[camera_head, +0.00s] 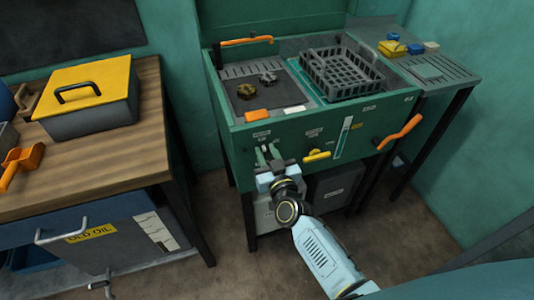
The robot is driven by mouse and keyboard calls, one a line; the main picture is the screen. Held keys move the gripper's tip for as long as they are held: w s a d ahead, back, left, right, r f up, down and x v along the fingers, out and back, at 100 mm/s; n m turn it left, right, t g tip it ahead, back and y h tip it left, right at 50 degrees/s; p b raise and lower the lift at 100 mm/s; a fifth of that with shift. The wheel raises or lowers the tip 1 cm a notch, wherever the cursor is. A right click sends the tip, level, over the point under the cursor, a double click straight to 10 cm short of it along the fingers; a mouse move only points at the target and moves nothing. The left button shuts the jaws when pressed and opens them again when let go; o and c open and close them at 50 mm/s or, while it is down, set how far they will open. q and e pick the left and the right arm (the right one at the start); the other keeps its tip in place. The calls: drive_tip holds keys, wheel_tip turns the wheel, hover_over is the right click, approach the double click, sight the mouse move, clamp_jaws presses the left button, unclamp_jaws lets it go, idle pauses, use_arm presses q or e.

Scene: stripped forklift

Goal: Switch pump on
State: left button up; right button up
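The pump's green parts washer (375,117) stands in the middle, with small labels and controls on its front panel. My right gripper (268,155) is at the left part of this panel, just below two small labels. Its two fingers point at the panel and stand apart with a gap between them. Any switch at that spot is hidden by the gripper, and I cannot tell whether the fingers touch it. A yellow handle (317,156) sits on the panel to the right of the gripper. My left gripper is not in view.
An orange handle (399,132) sticks out at the panel's right. A grey basket (341,72) and small metal parts lie in the washer's basin. A wooden bench (130,150) with a yellow-lidded box (93,96) stands at the left. Floor shows between them.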

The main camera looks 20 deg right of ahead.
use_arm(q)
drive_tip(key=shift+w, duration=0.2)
use_arm(e)
clamp_jaws()
drive_tip(key=shift+d+m, duration=0.1)
drive_tip(key=shift+m, duration=0.3)
drive_tip(key=m, duration=0.3)
drive_tip(key=shift+d+f, duration=0.1)
drive_tip(key=shift+d, duration=0.1)
drive_tip(key=m, duration=0.4)
drive_tip(key=shift+d+f, duration=0.2)
drive_tip(key=shift+d, duration=0.1)
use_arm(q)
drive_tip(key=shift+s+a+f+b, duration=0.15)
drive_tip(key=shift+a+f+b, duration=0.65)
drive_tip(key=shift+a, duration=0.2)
use_arm(e)
drive_tip(key=m, duration=0.6)
drive_tip(key=shift+d+f, duration=0.25)
drive_tip(key=shift+f, duration=0.1)
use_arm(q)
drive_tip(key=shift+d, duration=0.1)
